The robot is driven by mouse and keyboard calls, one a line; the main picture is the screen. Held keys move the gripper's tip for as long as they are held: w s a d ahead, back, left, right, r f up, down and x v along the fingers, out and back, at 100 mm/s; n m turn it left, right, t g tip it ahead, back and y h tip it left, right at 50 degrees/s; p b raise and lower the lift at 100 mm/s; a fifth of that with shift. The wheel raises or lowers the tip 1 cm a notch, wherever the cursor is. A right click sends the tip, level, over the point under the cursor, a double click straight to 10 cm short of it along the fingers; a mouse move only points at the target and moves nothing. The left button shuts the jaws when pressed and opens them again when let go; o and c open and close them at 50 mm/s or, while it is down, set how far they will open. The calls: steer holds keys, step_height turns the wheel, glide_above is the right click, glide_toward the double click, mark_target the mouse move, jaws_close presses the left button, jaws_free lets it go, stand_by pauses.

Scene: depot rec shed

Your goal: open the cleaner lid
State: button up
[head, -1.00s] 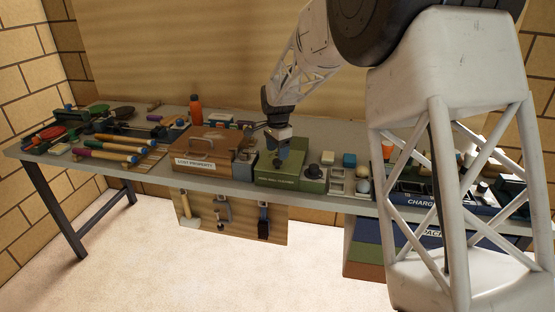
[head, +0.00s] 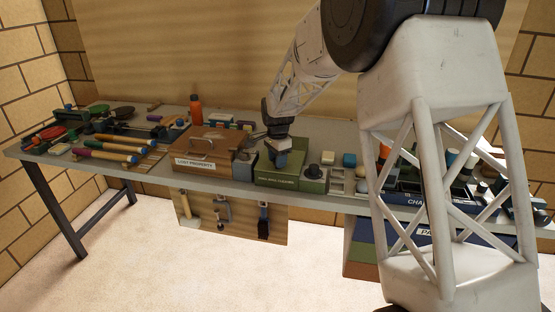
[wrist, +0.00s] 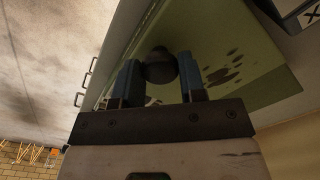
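The cleaner is a green box (head: 277,181) with a pale label on its front, standing on the bench. Its green lid (wrist: 225,45) fills much of the wrist view and has dark stains. A dark round knob (wrist: 160,66) stands on the lid. My gripper (head: 281,157) is down at the lid in the head view and hides the knob there. In the wrist view, my gripper's blue fingers (wrist: 161,78) lie on both sides of the knob, with no clear gap, and look shut on it. The lid looks down on the box.
A brown lost property box (head: 203,151) stands close on the left, with an orange bottle (head: 196,110) behind it. Tools crowd the left bench.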

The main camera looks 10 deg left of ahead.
jaws_close()
steer(key=w, duration=1.2)
steer(key=shift+w, duration=0.2)
steer(key=o, duration=0.8)
jaws_free()
steer(key=shift+c, duration=0.2)
step_height(320, 180, up, 8)
steer(key=shift+f, duration=0.1)
